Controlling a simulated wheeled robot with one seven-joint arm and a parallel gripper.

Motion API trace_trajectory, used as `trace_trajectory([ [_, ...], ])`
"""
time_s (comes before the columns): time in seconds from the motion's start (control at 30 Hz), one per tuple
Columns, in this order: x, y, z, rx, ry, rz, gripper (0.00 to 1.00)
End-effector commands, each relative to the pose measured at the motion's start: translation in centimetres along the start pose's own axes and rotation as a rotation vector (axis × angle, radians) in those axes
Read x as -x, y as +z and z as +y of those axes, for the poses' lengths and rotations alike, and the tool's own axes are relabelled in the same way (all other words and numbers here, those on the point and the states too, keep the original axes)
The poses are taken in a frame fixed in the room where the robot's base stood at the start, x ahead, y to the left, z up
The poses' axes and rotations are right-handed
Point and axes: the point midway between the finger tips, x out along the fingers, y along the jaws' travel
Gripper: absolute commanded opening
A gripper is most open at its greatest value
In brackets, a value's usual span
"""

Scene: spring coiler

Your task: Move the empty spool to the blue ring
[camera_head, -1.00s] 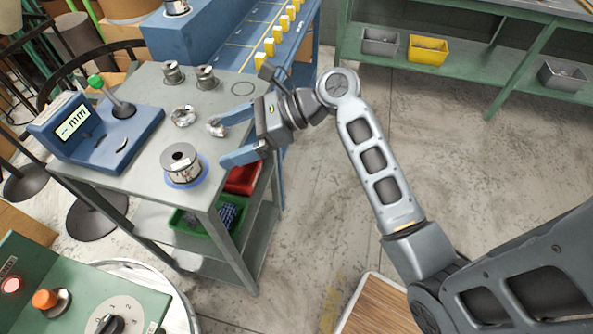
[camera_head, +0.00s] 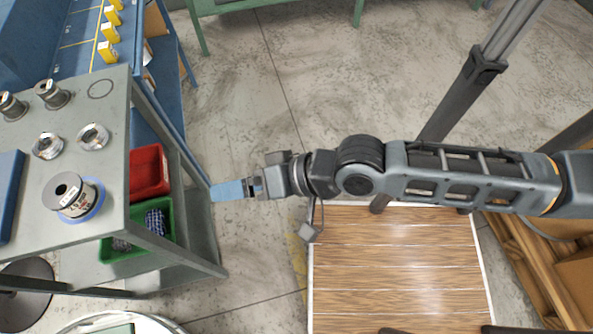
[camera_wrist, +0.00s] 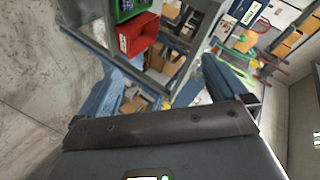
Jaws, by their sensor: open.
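A wide silver spool (camera_head: 77,194) with a dark hub and a printed label stands upright on the blue ring (camera_head: 97,208) on the grey cart top (camera_head: 120,175). The ring's edge shows around its base. I cannot tell for sure whether it is bare of wire. Two smaller spools stand farther back, one at the left edge (camera_head: 12,106) and one beside it (camera_head: 52,95). My gripper (camera_head: 214,191) is off the cart's right side, clear of the spools. In the wrist view my gripper (camera_wrist: 163,75) is open with nothing held between its blue fingers.
Two shiny wire coils (camera_head: 47,146) (camera_head: 93,136) lie on the cart top near a thin dark ring (camera_head: 100,88). A red bin (camera_head: 149,172) and a green bin (camera_head: 137,240) sit on the shelf below. A wooden platform (camera_head: 395,265) lies at lower right.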

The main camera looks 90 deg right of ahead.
Motion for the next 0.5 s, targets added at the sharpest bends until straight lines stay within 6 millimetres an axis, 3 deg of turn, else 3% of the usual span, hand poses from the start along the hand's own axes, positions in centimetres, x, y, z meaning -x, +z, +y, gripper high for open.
trace_trajectory([
  [0.03, 2.2, 0.4, -0.1, 0.133, -0.008, 0.017, 1.00],
  [0.2, 8.3, 0.4, -2.2, 0.601, -0.073, 0.105, 1.00],
  [0.33, 11.7, 0.3, -4.1, 0.861, -0.121, 0.160, 1.00],
  [0.5, 13.8, 0.2, -5.6, 1.024, -0.156, 0.201, 1.00],
])
